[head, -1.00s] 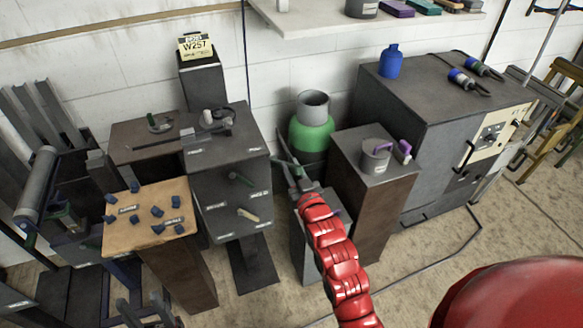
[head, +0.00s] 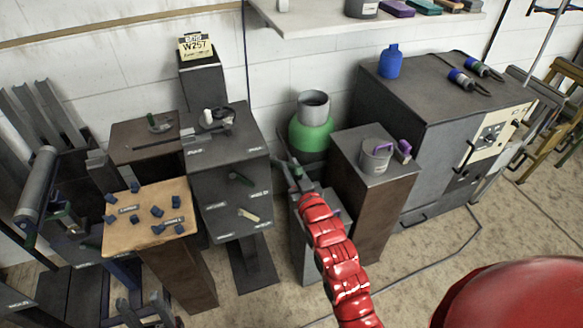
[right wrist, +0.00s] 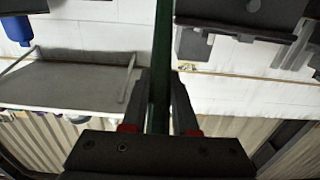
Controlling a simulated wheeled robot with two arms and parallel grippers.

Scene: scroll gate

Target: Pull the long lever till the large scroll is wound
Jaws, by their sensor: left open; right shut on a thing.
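My right gripper (head: 287,172) is at the right side of the dark labelled box (head: 230,165), in front of the green-bodied canister. In the right wrist view it is shut on a dark green bar (right wrist: 162,40), which runs upright between the fingers; I cannot tell its full length or where it is fixed. Two short handles, one green (head: 240,179) and one cream (head: 248,215), stick out of the box front. My left gripper (head: 143,302) is open and empty at the bottom left. A grey roller (head: 40,190) stands at the far left; I cannot tell whether it is the large scroll.
A tan-topped stand (head: 150,212) with several blue pieces is left of the box. A green canister (head: 312,132) and a pedestal with a grey mug (head: 376,157) stand behind and right of my right gripper. A large dark cabinet (head: 425,110) is further right.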

